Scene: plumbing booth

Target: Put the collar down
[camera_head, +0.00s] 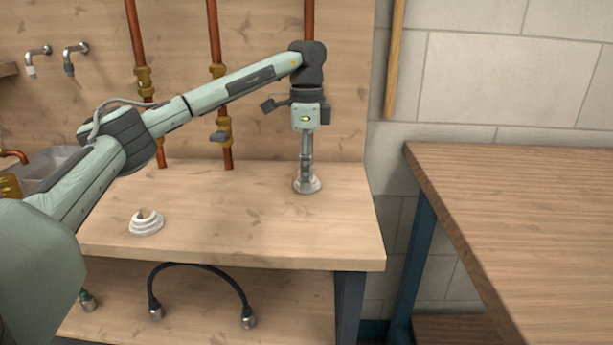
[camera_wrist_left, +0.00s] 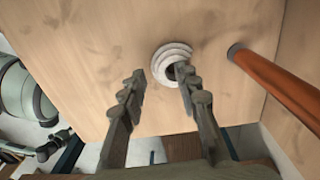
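A white stepped collar (camera_head: 307,185) sits on the wooden bench top near its right end. My left gripper (camera_head: 306,172) points straight down at it, and the fingertips are at or just above the collar. In the left wrist view the collar (camera_wrist_left: 168,58) shows just past the tips of the left gripper (camera_wrist_left: 162,82). Its two fingers are apart, and the right-hand fingertip overlaps the collar's hole in the picture. There is a gap between the left-hand finger and the collar. Contact cannot be made out. My right gripper is not in view.
A second white stepped piece (camera_head: 146,225) stands on the bench (camera_head: 240,225) further left. Copper pipes (camera_head: 222,120) rise along the back panel; one pipe (camera_wrist_left: 275,80) is close in the wrist view. A black hose (camera_head: 205,266) lies on the lower shelf. A brown table (camera_head: 520,200) stands right.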

